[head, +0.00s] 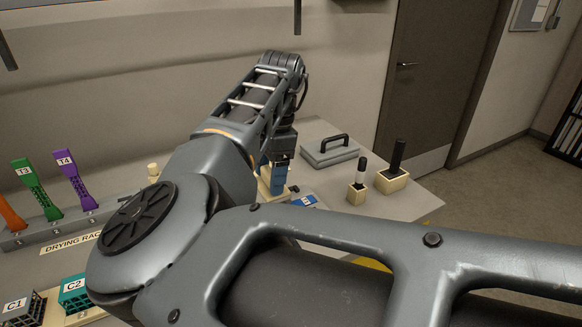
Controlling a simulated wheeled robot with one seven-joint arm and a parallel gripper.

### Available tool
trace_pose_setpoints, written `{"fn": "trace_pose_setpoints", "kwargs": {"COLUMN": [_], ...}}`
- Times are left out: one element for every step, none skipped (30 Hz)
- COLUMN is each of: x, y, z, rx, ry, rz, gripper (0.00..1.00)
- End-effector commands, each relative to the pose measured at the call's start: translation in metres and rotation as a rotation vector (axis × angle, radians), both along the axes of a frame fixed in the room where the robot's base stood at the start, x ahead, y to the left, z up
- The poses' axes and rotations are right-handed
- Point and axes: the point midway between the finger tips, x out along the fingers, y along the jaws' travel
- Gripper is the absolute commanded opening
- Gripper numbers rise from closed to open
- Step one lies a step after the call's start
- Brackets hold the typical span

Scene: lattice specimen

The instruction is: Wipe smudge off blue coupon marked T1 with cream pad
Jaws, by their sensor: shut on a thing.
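My gripper (279,178) points down over the table, partly hidden behind my own arm. Blue parts show at its lower end. It is shut on what appears to be the cream pad (264,187), of which only cream edges show around the jaws. Just to the right, a blue coupon (307,201) with a white label lies on the table; its label is too small to read surely, and its left and near parts are hidden. I cannot tell whether the pad touches the coupon. No smudge can be made out.
A drying rack (70,236) holds upright coupons, including green T3 (42,189) and purple T4 (74,178). Containers C1 (20,309) and C2 (74,292) stand at front left. A grey handled block (328,151) and two dark-topped pieces in cream bases (357,193) (392,181) stand right.

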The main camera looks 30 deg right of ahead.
Motion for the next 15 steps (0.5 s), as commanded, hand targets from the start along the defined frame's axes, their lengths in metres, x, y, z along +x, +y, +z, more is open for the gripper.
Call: {"fn": "trace_pose_setpoints", "kwargs": {"x": [0.0,0.0,0.0,0.0,0.0,0.0,-0.001,-0.001,-0.001,0.0,0.0,0.0,0.0,0.0,0.0], "y": [0.0,0.0,0.0,-0.001,-0.001,-0.001,-0.001,-0.001,-0.001,-0.001,-0.001,-0.001,-0.001,-0.001,-0.001], "z": [-0.004,-0.006,-0.009,-0.011,-0.013,-0.017,-0.02,-0.023,-0.027,-0.03,-0.033,-0.038,-0.041,-0.044,-0.048], "rx": [0.0,0.0,0.0,0.0,0.0,0.001,0.001,0.001,0.001,0.001,0.001,0.001,0.001,0.001,0.001], "ry": [0.0,0.0,0.0,0.0,0.001,0.001,0.001,0.002,0.001,0.001,0.0,0.0,-0.001,-0.001,0.0], "rz": [0.0,0.0,0.0,0.0,-0.001,-0.001,-0.001,-0.001,-0.001,-0.001,0.0,0.0,-0.001,-0.001,-0.001], "gripper": [0.41,0.41,0.41,0.41,0.41,0.41,0.41,0.41,0.41,0.41,0.41,0.41,0.41,0.41,0.41]}}
